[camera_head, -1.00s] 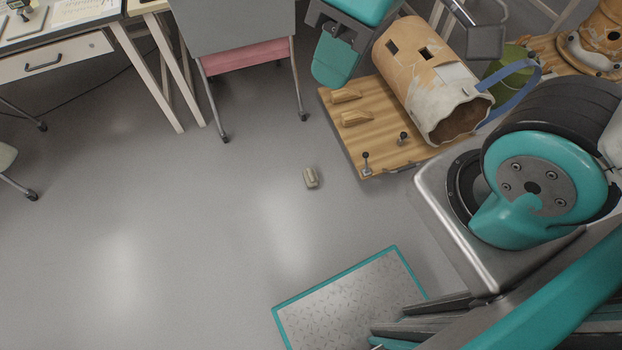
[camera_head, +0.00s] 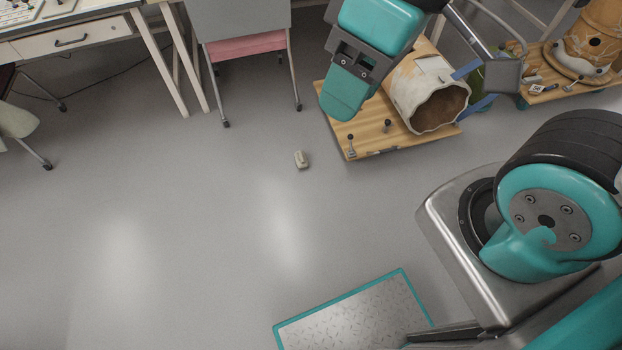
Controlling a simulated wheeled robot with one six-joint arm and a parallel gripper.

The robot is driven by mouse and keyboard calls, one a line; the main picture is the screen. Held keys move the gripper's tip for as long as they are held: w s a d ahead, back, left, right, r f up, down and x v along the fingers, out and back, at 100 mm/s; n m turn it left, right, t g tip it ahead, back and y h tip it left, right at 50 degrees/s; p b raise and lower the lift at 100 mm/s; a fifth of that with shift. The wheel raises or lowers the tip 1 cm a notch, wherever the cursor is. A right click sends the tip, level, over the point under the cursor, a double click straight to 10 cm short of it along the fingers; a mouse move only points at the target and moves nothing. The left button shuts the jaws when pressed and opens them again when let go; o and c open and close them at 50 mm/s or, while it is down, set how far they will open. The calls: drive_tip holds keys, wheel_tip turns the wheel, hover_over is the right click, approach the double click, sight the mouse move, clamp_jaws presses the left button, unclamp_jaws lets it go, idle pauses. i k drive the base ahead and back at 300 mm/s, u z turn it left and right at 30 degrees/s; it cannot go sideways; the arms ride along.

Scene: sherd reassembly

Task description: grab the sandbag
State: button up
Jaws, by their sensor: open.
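The sandbag (camera_head: 301,159) appears to be the small beige-grey bag lying alone on the grey floor, left of the wooden board. My gripper (camera_head: 346,98), with teal and dark grey parts, hangs over the left part of the board, up and to the right of the bag. The gripper is open and apart from the bag, with nothing seen in it. Its two fingertips cannot be told apart clearly from this angle.
A large hollow orange-and-white vessel (camera_head: 430,105) lies on its side on the wooden board (camera_head: 365,138), partly hidden by my arm. A chair with a pink seat (camera_head: 245,46) and a desk (camera_head: 75,35) stand upper left. The floor around the bag is clear.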

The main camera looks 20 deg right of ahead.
sight(301, 161)
drive_tip(key=u, duration=0.15)
drive_tip(key=k, duration=0.35)
drive_tip(key=z, duration=1.25)
drive_tip(key=i, duration=1.45)
drive_tip(key=u, duration=0.95)
drive_tip(key=i, duration=0.5)
drive_tip(key=u, duration=0.5)
